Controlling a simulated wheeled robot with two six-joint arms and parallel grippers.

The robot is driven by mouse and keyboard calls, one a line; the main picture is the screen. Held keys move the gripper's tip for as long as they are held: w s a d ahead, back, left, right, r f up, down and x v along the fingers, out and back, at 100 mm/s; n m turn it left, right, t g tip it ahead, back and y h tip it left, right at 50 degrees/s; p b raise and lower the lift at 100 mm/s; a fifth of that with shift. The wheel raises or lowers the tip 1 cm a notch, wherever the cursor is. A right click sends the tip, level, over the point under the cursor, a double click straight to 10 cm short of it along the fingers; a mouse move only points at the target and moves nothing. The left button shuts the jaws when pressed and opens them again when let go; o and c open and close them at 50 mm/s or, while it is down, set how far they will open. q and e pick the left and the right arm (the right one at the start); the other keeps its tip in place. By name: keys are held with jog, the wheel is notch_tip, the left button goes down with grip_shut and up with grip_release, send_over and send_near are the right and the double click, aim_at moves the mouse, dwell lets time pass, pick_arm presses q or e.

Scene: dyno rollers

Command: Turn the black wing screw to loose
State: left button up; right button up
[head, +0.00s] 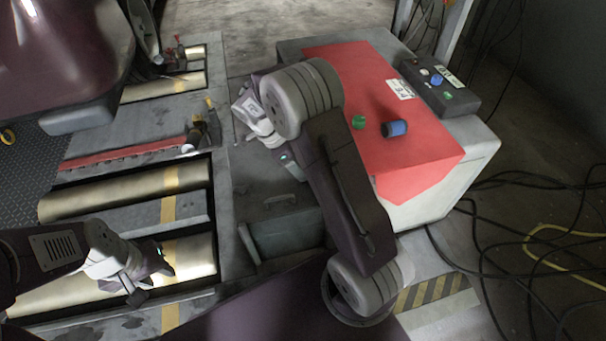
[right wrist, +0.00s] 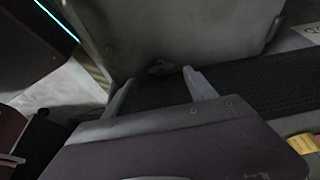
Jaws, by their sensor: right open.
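I cannot make out the black wing screw with certainty. In the right wrist view a small dark fitting (right wrist: 160,68) sits at the lower edge of a grey metal plate (right wrist: 175,30); it may be the screw, but it is too small to tell. My right gripper (right wrist: 157,82) is open, with its two pale fingers apart on either side below this fitting and nothing between them. In the head view its fingers are hidden by my right arm and wrist. My left gripper (head: 150,279) is over the near roller (head: 190,257), its fingers apart and empty.
A red-topped cabinet (head: 420,150) stands right of my right arm, carrying a blue knob (head: 395,128), a green button (head: 359,122) and a black control box (head: 440,85). Several metal rollers lie at left. A dark vehicle body (head: 60,60) overhangs them. Loose cables cover the right floor.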

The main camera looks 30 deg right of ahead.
jog(key=b+x, duration=0.1)
jog(key=x, duration=0.2)
jog(key=shift+d+f+b, duration=0.1)
jog(key=shift+f+b, duration=0.2)
jog(key=shift+f, duration=0.05)
pick_arm(q)
notch_tip(320, 180, down, 3)
jog(key=shift+r, duration=0.1)
pick_arm(e)
jog(key=shift+r, duration=0.1)
jog(key=c, duration=1.4)
pick_arm(q)
jog(key=shift+w, duration=0.1)
pick_arm(e)
jog(key=shift+s, duration=0.1)
